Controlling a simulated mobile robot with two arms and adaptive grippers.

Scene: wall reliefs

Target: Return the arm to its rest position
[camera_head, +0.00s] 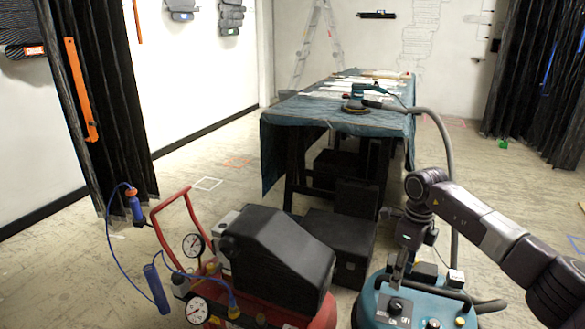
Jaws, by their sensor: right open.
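My right arm (485,225) comes in from the right edge, dark grey with a light band, and bends down at its far end. My right gripper (400,270) points down at the end of that arm, in front of the top of a teal vacuum machine (375,305). It is small in view and open; I see nothing held in it. Whether it touches the machine I cannot tell. My left gripper and arm are not in view.
A red compressor (320,318) with a black cover (275,255) and gauges stands at the lower left. Black boxes (340,240) sit behind it. A cloth-covered table (300,115) bears a sander (355,103), whose hose (447,150) hangs beside my arm. Floor (100,270) at left is mostly clear.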

